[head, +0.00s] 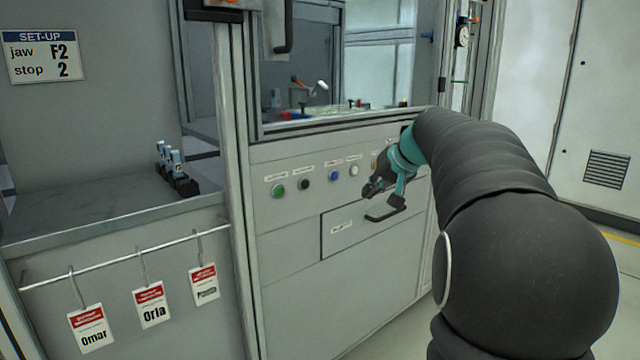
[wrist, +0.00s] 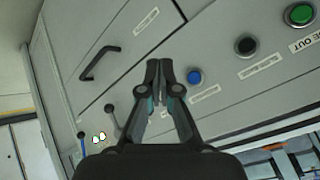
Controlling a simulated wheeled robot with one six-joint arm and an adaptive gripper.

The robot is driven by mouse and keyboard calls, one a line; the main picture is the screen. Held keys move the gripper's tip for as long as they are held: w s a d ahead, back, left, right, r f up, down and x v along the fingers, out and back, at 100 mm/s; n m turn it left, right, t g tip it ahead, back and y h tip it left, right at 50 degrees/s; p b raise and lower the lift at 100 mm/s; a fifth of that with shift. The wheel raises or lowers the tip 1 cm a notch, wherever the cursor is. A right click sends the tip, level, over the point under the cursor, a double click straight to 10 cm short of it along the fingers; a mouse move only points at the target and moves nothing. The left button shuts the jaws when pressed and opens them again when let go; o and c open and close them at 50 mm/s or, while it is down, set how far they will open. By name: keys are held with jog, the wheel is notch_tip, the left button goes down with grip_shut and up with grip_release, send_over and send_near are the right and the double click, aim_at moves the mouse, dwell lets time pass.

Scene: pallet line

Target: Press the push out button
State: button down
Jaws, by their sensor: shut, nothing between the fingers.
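A row of buttons sits on the grey machine front in the head view: green (head: 278,190), black (head: 304,185), blue (head: 334,174) and white (head: 353,169), with a yellow one (head: 374,163) partly hidden. Labels above them are too small to read, so I cannot tell which is push out. In the wrist view the green button (wrist: 300,14) has a cut-off label ending "E OUT"; the black (wrist: 245,45) and blue (wrist: 194,76) buttons follow. My gripper (head: 372,188) is shut and empty in front of the panel; its tips (wrist: 159,70) appear beside the blue button, hiding part of the panel.
A drawer (head: 340,247) with a black handle (head: 384,213) lies below the buttons; the handle also shows in the wrist view (wrist: 98,62). A window (head: 375,60) is above. A side shelf (head: 100,212) and hanging tags (head: 152,304) stand left.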

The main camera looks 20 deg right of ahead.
aim_at(334, 176)
jog(key=shift+w+d, duration=0.2)
jog(key=shift+d, duration=0.1)
jog(key=shift+w, duration=0.1)
jog(key=shift+w+a+p, duration=0.5)
jog(key=shift+w+p, duration=0.2)
jog(key=shift+w, duration=0.65)
jog(key=shift+w+a+p, duration=0.5)
jog(key=shift+w+p, duration=0.2)
jog(key=shift+w, duration=0.6)
jog(key=shift+w+a+p, duration=0.5)
jog(key=shift+w+p, duration=0.2)
jog(key=shift+w, duration=0.65)
jog(key=shift+w, duration=0.1)
jog(key=shift+w+a, duration=0.15)
jog(key=shift+w, duration=0.15)
